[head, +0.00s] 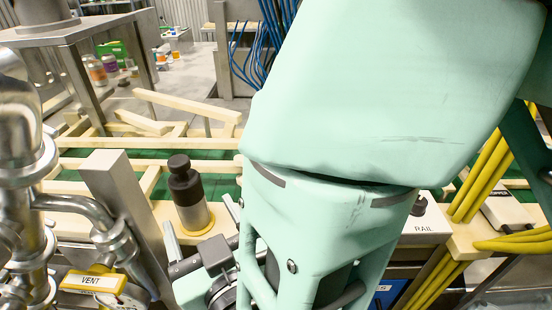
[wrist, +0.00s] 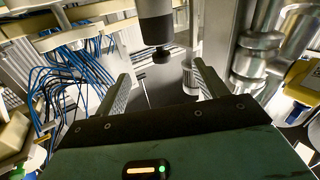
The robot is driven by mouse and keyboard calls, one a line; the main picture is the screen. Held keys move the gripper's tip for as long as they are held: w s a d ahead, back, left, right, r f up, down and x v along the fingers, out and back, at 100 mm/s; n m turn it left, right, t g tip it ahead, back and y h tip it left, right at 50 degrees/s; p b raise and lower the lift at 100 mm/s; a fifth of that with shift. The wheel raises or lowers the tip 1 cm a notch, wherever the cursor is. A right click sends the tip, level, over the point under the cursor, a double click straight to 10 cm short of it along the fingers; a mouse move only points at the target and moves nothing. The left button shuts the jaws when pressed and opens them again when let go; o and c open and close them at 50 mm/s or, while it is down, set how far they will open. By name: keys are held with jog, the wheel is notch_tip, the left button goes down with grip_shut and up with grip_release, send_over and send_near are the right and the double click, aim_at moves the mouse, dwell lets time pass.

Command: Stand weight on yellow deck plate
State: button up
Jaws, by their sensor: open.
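The weight (head: 188,195) is a cylinder with a black knob, a dark upper body and a bare metal lower part. In the head view it stands upright, left of my arm. A yellow patch, apparently the yellow deck plate (head: 209,224), shows around its foot. The wrist view looks inverted and shows the weight (wrist: 155,24) at the top, knob downward. My gripper (wrist: 162,70) is open and empty. Its two fingers stand apart on either side of the knob's line, with no visible contact. In the head view my arm hides much of the gripper.
Steel pipes (head: 22,170) and a slanted metal post (head: 122,205) stand left of the weight. A yellow VENT tag (head: 92,282) is at lower left. Cream rails (head: 185,105) and a green belt (head: 215,154) lie behind. Yellow cables (head: 482,180) and a RAIL box (head: 425,222) are right.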

jog(key=s+d+g+h, duration=0.3)
jog(key=d+g, duration=0.5)
jog(key=d, duration=0.3)
jog(key=s+d+f+n+g+h, duration=0.1)
jog(key=s+d+g+h, duration=0.2)
jog(key=d+g, duration=0.5)
jog(key=d+h, duration=0.1)
jog(key=d, duration=0.2)
jog(key=shift+s+d+h, duration=0.15)
jog(key=shift+d+h, duration=0.15)
jog(key=shift+d, duration=0.1)
jog(key=shift+n, duration=0.3)
